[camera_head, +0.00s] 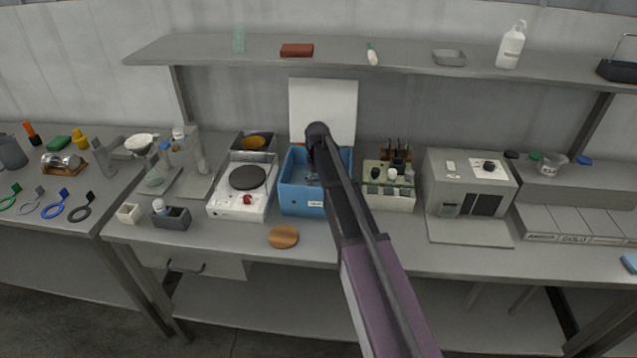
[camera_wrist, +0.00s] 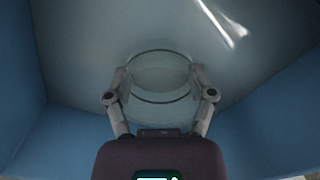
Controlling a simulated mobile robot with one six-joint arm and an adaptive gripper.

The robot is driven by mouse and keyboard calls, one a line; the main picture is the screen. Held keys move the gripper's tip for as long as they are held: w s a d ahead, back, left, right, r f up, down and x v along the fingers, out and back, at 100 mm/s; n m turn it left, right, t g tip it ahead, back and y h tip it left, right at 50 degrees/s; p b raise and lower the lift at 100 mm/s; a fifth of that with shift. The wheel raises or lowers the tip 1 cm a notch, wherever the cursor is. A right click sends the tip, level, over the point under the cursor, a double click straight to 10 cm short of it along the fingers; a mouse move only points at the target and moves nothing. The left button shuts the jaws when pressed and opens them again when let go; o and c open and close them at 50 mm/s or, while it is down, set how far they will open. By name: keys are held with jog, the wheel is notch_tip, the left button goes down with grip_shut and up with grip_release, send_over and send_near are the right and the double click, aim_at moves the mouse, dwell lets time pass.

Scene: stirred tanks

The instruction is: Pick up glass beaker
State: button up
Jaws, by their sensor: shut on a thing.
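The glass beaker (camera_wrist: 160,78) shows in the wrist view as a clear round vessel with dark rim lines. My gripper (camera_wrist: 160,88) is shut on it, with one finger on each side of the glass. Blue walls surround them in the wrist view, so the beaker is inside the blue bin (camera_head: 301,198) on the bench. In the head view my arm reaches down into this bin, and the arm and bin wall hide the beaker. I cannot tell whether the beaker touches the bin floor.
A hot plate (camera_head: 227,205) stands left of the bin, and a rack with several small bottles (camera_head: 388,201) stands close on the right. A white lid or panel (camera_head: 340,102) rises behind the bin. A wooden disc (camera_head: 283,237) lies in front. A shelf (camera_head: 340,57) overhangs the back.

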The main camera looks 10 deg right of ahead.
notch_tip(320, 180, up, 9)
jog(key=p, duration=0.8)
jog(key=shift+r+p, duration=0.15)
jog(key=shift+p, duration=0.25)
jog(key=shift+r, duration=0.1)
dwell(0.4)
notch_tip(320, 180, up, 6)
jog(key=p, duration=0.6)
jog(key=shift+r+p, duration=0.15)
jog(key=shift+p, duration=0.15)
jog(key=shift+s, duration=0.15)
